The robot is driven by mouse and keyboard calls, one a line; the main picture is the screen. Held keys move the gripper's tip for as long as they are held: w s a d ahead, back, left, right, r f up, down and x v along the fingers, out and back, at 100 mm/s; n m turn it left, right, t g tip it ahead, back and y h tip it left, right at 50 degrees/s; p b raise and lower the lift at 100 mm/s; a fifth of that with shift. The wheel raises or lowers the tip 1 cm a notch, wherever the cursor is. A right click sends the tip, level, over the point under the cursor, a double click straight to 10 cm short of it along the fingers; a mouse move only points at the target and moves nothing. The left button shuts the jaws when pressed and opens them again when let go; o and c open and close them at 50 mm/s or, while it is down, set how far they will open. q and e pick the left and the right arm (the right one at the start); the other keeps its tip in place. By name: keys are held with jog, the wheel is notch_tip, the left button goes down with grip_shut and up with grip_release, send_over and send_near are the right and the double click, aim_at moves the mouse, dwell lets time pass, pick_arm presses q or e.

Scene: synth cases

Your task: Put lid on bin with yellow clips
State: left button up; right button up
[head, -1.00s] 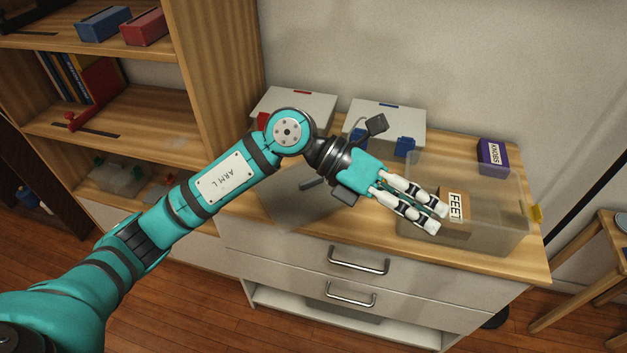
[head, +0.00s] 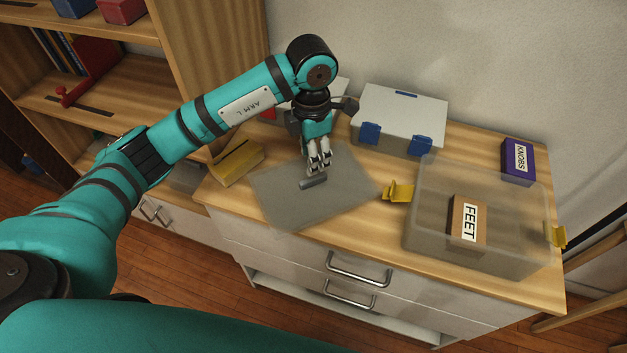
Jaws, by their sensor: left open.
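The bin with yellow clips is a clear, open-topped box (head: 490,258) at the right of the cabinet top. One yellow clip (head: 398,192) sticks out on its left side and another (head: 558,236) on its right. My right gripper is not in view.
A grey box with blue clips (head: 402,112) stands at the back; another container behind my arm is mostly hidden. A purple KNOBS box (head: 517,160) stands behind the bin. A yellow block (head: 237,163) lies left of the lid. A shelf unit (head: 190,60) rises at the left.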

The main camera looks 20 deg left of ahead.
aim_at(313, 178)
pick_arm(q)
notch_tip(313, 178, down, 4)
jog(key=shift+r+p, duration=0.25)
jog(key=shift+p, duration=0.05)
jog(key=f, duration=0.2)
jog(key=w+f+p, duration=0.1)
jog(key=f, duration=0.1)
jog(key=shift+f+p, duration=0.2)
jog(key=shift+p, duration=0.1)
jog(key=shift+f, duration=0.35)
grip_shut()
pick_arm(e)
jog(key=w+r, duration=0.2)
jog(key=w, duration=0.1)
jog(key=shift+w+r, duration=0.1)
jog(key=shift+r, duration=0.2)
